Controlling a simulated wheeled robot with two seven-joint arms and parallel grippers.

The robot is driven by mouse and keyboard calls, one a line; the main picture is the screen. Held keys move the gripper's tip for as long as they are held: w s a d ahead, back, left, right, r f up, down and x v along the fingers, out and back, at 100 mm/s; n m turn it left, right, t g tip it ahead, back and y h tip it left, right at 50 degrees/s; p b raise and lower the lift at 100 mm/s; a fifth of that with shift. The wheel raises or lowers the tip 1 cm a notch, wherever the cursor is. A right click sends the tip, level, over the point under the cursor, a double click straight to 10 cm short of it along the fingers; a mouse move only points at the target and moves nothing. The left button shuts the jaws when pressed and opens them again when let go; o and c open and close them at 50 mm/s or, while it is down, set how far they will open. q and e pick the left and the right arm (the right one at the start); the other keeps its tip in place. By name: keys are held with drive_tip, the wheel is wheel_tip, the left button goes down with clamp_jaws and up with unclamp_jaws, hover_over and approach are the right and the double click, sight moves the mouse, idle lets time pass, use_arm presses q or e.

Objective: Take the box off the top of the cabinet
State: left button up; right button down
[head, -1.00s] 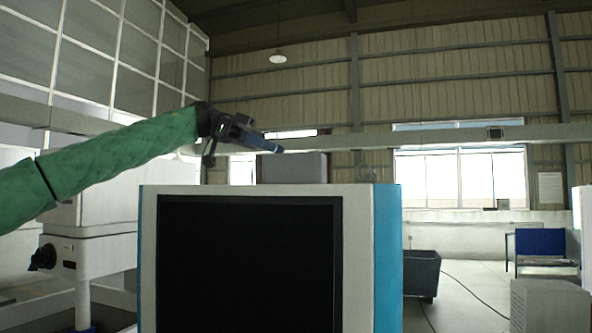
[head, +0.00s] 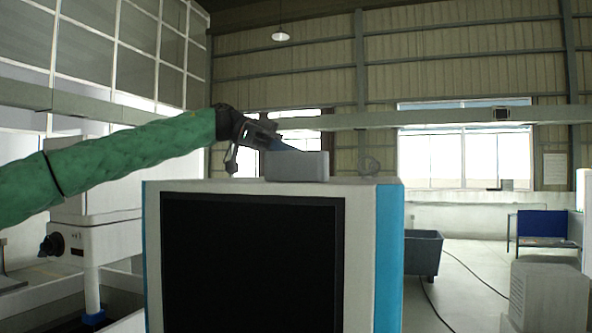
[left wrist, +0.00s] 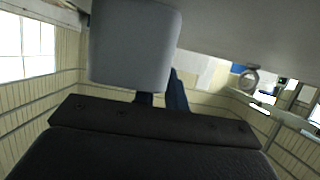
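The grey box (head: 297,166) sits on top of the white cabinet (head: 352,230), which has a dark front panel and blue sides. My left gripper (head: 285,147) reaches in from the left, just above the cabinet top, with a blue finger at the rear left of the box. In the left wrist view, the box (left wrist: 135,45) fills the upper left and hides the finger ends. A blue finger (left wrist: 178,92) shows beside its edge. Contact and the gap between the fingers cannot be made out. My right gripper is in neither view.
A white machine (head: 95,235) is at the left. A dark bin (head: 423,253) stands right of the cabinet on open floor.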

use_arm(q)
clamp_jaws()
drive_tip(key=shift+d+r, duration=0.1)
drive_tip(key=shift+d, duration=0.05)
